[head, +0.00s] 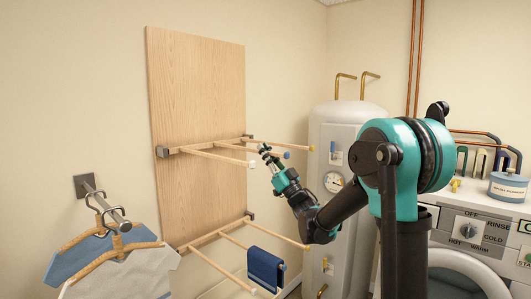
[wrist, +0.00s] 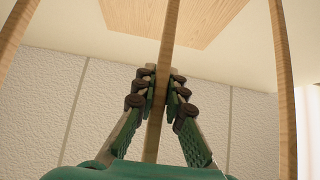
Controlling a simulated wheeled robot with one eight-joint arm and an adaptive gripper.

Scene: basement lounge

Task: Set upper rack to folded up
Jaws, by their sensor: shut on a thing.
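The upper rack (head: 216,156) is a set of wooden rods on a tall wooden wall board (head: 195,80). It stands folded out, its rods roughly level, with white, blue and orange end caps. My gripper (head: 264,149) is at the outer part of the middle rod, near the blue cap (head: 285,154). In the wrist view my gripper (wrist: 160,88) is shut on that middle rod (wrist: 168,35), with fingers on both sides of it. The other rods pass on either side, apart from the fingers. The exact finger contact is small in the head view.
A lower rack (head: 228,234) is also folded out below, with a blue towel (head: 265,268) on it. Shirts on hangers (head: 115,265) hang from a wall hook at left. A white boiler (head: 345,130) and a washing machine (head: 470,240) stand at right.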

